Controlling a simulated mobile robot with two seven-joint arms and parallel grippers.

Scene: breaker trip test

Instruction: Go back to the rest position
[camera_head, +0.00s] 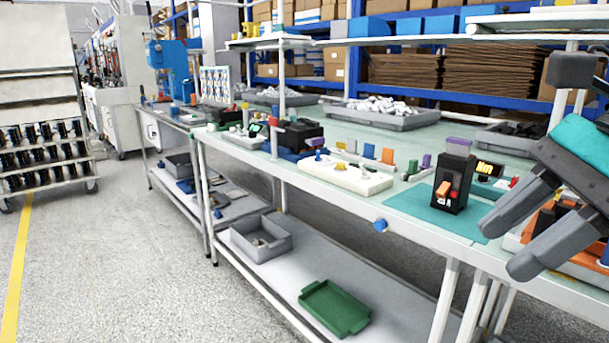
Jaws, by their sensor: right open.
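My right gripper (509,234) comes in from the right edge, with grey fingers and a teal body. Its two fingers are apart and nothing shows between them. It hangs over the front right of the bench, right of a black breaker (453,184). The breaker stands upright on a teal mat (419,204) and has an orange lever and a red button on its front. A purple piece shows above the breaker. The gripper and the breaker look apart. My left gripper is not in view.
The workbench (345,133) carries a white terminal board (345,175), small coloured parts and grey bins (380,117). A green tray (334,307) and a grey bin (261,238) sit on the lower shelf. An orange-edged item lies beneath the right gripper.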

